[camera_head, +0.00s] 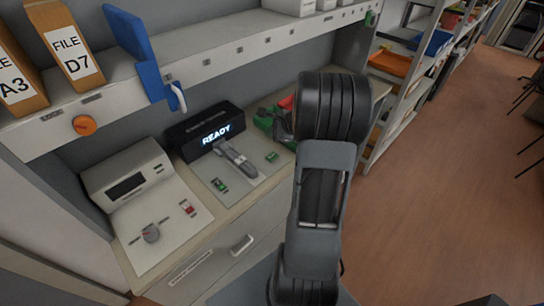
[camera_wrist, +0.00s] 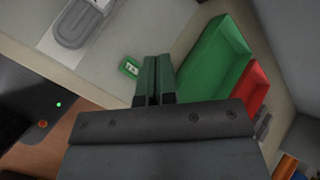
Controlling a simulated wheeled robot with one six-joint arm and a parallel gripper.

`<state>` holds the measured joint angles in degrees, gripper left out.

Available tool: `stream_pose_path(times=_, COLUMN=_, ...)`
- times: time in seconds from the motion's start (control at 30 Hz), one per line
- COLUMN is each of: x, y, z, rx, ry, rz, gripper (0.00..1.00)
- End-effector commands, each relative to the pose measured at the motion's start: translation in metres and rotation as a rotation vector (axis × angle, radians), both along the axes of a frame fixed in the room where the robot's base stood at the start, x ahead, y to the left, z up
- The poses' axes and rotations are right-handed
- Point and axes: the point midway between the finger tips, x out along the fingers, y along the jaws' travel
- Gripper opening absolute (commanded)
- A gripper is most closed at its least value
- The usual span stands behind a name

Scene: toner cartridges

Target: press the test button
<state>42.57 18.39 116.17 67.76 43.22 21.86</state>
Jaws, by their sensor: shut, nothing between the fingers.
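In the head view my gripper (camera_head: 282,126) is partly hidden by my arm. A black unit (camera_head: 205,130) behind the panel displays READY.
A green bin (camera_wrist: 214,62) and a red bin (camera_wrist: 256,92) stand right of the fingers in the wrist view. A grey handle-shaped part (camera_head: 236,158) lies left of the button. A white console (camera_head: 128,180) stands further left. A shelf (camera_head: 200,72) overhangs the counter.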

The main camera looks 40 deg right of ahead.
Motion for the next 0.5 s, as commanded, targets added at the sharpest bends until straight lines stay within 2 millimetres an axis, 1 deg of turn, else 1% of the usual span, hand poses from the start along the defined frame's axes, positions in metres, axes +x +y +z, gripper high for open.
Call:
stream_pose_path(times=0.27, x=0.0, y=0.001, z=-0.002, rx=-0.001, ry=0.0, rz=0.004, gripper=0.0)
stream_pose_path(times=0.5, x=0.0, y=0.001, z=-0.015, rx=-0.002, ry=0.002, rz=0.004, gripper=0.0)
